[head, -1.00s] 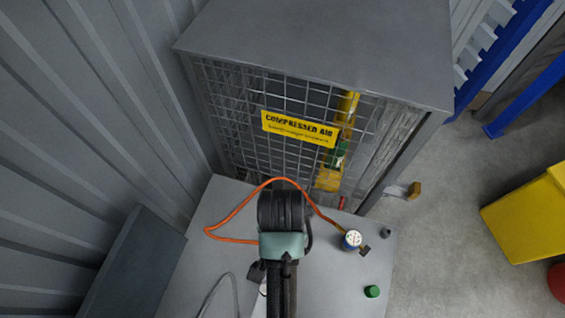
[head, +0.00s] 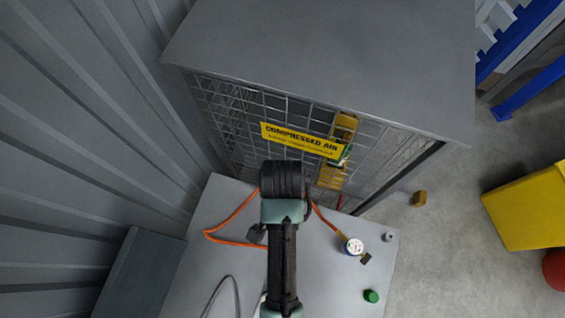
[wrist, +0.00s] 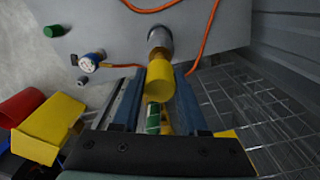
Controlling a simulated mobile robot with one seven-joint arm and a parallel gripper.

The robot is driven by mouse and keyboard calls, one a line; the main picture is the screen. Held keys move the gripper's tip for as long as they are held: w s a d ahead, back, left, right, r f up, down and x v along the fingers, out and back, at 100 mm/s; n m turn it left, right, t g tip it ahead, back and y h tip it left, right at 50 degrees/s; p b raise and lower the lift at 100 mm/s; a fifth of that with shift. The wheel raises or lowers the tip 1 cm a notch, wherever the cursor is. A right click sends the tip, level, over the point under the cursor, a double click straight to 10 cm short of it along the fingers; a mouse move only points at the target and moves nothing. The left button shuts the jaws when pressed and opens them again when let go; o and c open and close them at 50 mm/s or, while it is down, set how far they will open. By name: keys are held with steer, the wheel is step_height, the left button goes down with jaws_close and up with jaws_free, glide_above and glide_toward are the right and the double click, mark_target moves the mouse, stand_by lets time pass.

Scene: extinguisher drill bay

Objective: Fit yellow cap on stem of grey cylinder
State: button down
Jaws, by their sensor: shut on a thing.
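My gripper (wrist: 160,74) is shut on the yellow cap (wrist: 159,89), which sits between the fingertips in the wrist view. The grey cylinder (wrist: 159,37) shows just beyond it on the grey table, with a brass-coloured stem (wrist: 160,54) facing the cap. Cap and stem overlap in the picture. I cannot tell whether they touch or how well they line up. In the head view my arm hides the gripper, the cap and the cylinder.
The mesh cage (head: 230,115) with its compressed air sign (head: 303,140) stands close behind. On the table (head: 320,280) lie an orange hose (head: 222,240), a round gauge (head: 353,246) and a green cap (head: 371,296). A yellow bin (head: 530,205) stands right, on the floor.

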steer(key=shift+f, duration=0.65)
steer(key=shift+f, duration=0.3)
steer(key=shift+f, duration=0.15)
stand_by(1.0)
steer(key=shift+f+b, duration=0.65)
steer(key=shift+f, duration=0.25)
steer(key=shift+f, duration=0.9)
stand_by(1.0)
steer(key=shift+c, duration=1.8)
jaws_free()
